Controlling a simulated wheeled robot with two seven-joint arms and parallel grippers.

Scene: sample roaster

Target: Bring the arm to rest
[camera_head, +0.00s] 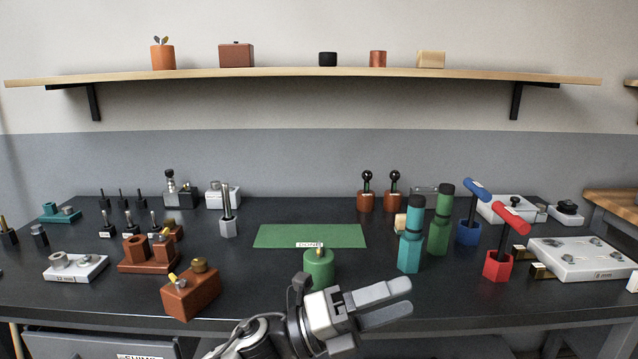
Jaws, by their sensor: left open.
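My left gripper (402,298) reaches in from the bottom of the head view, over the front edge of the black table (240,278). Its two grey fingers point right and stand apart, with nothing between them. A green cylinder (319,270) with a small knob stands just behind the gripper, and I cannot tell whether they touch. My right gripper is not in view.
A green mat (300,236) lies mid-table. Teal (410,250) and green (440,222) bottle-like pieces, a red-handled tool (498,264) and a white plate (585,260) stand right. Brown blocks (190,292) stand left. A wooden shelf (300,76) hangs above.

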